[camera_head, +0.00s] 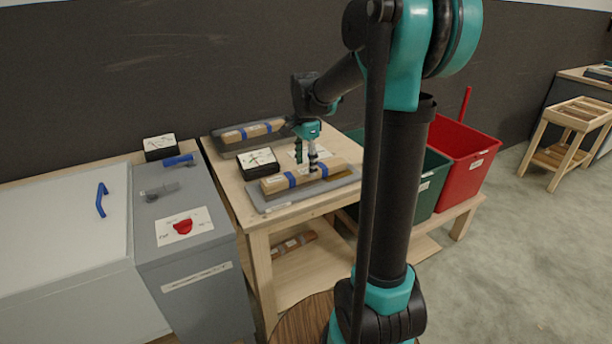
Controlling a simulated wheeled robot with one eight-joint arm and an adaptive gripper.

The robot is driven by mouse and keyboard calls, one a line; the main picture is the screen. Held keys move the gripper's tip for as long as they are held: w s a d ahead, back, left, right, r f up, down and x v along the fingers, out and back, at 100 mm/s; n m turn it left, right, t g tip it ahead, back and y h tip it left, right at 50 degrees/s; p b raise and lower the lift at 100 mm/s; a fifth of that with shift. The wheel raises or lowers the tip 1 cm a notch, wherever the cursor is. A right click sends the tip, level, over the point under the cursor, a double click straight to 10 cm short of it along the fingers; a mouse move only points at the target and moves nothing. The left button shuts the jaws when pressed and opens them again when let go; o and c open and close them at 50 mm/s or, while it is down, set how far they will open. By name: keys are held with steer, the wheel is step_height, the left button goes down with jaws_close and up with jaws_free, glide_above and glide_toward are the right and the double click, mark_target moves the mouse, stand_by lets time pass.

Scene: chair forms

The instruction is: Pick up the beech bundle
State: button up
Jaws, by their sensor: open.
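A pale wooden bundle with blue bands (275,184) lies on a grey tray (341,182) at the front of the wooden table. A similar banded bundle (232,136) lies on a second grey tray (212,148) at the back of the table. I cannot tell from this view which one is beech. My gripper (306,162) is open and points down over the front bundle. One finger overlaps the front bundle in the picture, and the other is just behind it. I cannot tell whether either finger touches it. Nothing shows between the fingers.
A black box with a white top (258,162) stands between the trays. Another bundle (293,243) lies on the lower shelf. A grey cabinet (190,255) stands at left; green (432,180) and red (462,150) bins stand at right. Open floor lies further right.

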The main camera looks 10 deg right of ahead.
steer(key=shift+f, duration=1.4)
steer(key=shift+c, duration=0.3)
jaws_close()
